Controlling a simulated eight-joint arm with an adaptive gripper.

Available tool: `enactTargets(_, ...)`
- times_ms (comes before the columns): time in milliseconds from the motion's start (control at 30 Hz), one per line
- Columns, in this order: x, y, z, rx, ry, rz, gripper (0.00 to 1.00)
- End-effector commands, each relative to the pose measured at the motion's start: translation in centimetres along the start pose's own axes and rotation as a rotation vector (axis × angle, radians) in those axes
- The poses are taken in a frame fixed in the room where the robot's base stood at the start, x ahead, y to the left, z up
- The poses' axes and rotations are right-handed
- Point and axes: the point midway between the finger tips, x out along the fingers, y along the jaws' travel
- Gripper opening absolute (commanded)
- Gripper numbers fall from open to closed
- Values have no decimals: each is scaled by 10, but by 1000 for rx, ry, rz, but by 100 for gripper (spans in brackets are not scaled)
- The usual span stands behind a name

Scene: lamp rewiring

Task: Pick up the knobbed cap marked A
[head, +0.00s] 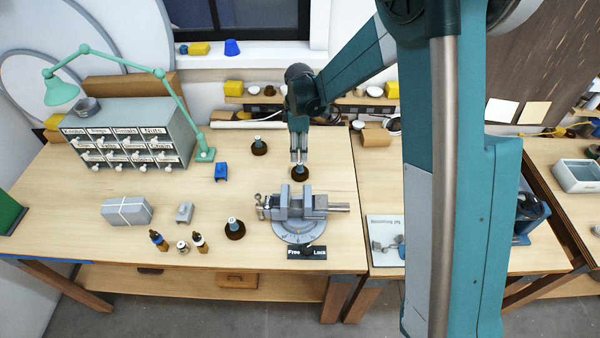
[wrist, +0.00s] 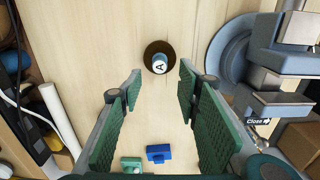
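The knobbed cap marked A (wrist: 160,63) has a pale knob with a black A on top and a round dark brown base. It stands on the wooden bench; in the head view its dark base (head: 299,174) shows just below my gripper, behind the vise. My gripper (head: 298,158) points down over it. In the wrist view the green-padded fingers (wrist: 160,85) are spread apart with nothing between them, and the cap lies just beyond their tips, roughly centred. Two similar knobbed caps stand on the bench, one at the back (head: 259,147) and one at the front (head: 235,229); their letters are unreadable.
A grey vise (head: 295,208) on a round base stands close in front of the cap. A blue block (head: 221,171) and the green lamp's foot (head: 205,155) are to the left. A drawer cabinet (head: 130,125) stands farther left. Bench between cap and blue block is clear.

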Motion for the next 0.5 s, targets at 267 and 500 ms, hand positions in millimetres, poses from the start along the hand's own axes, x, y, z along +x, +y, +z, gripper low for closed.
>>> enactTargets(267,18,0,0,0,0,0,33)
enactTargets(500,21,0,0,0,0,0,33)
